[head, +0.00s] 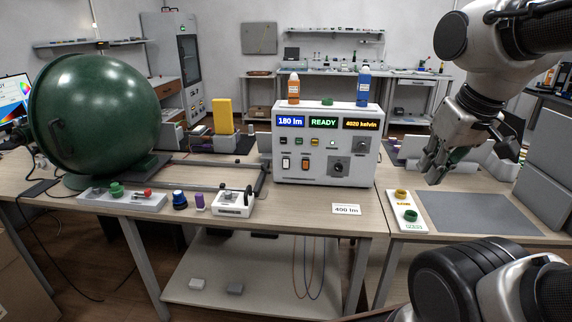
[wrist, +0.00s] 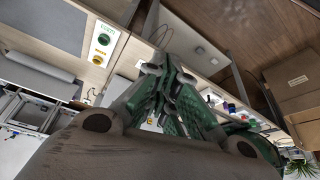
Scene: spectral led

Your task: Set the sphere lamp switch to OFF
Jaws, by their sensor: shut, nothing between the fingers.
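The white control box (head: 326,146) stands on the table in the middle of the head view. Its displays read "180 lm", "READY" and "4020 kelvin". Two rocker switches sit low on its front: a pale one (head: 286,163) on the left and an orange one (head: 305,164) on the right. Their labels and positions are too small to read. The big green sphere (head: 95,115) stands at the left. My gripper (head: 434,168) is shut and empty, pointing down in the air right of the box, apart from it. Its fingers also show in the wrist view (wrist: 160,72).
A card reading "400 lm" (head: 346,209) lies before the box. A small white device (head: 234,203) and a blue-topped knob (head: 179,199) stand left of it. At right, a white strip (head: 405,212) with yellow and green rings lies beside a grey mat (head: 475,214).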

